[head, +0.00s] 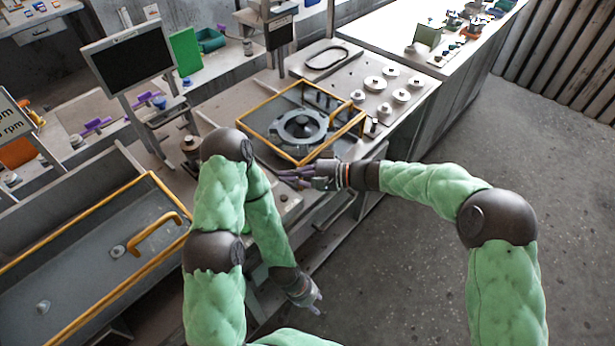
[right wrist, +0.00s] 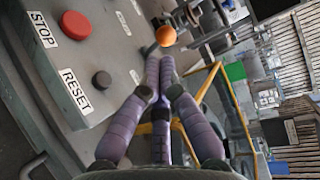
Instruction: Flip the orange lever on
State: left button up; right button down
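The orange lever shows in the right wrist view as an orange ball knob (right wrist: 166,36) on a short dark stem, set on the grey control panel (right wrist: 118,62). My right gripper (right wrist: 161,60) has its purple fingers brought together, with the tips just below the knob in the picture. I cannot tell whether they touch the stem. In the head view my right gripper (head: 281,176) is over the bench near the panel, and I cannot make out the lever there. My left gripper (head: 316,304) hangs low in front of the bench; its finger state is unclear.
A yellow-framed guard (head: 299,158) surrounds the blower housing (head: 304,124) behind my right gripper. The floor at right is clear.

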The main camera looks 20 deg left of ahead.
jog(key=shift+b+x, duration=0.35)
jog(key=shift+x, duration=1.45)
jog(key=shift+r, duration=0.1)
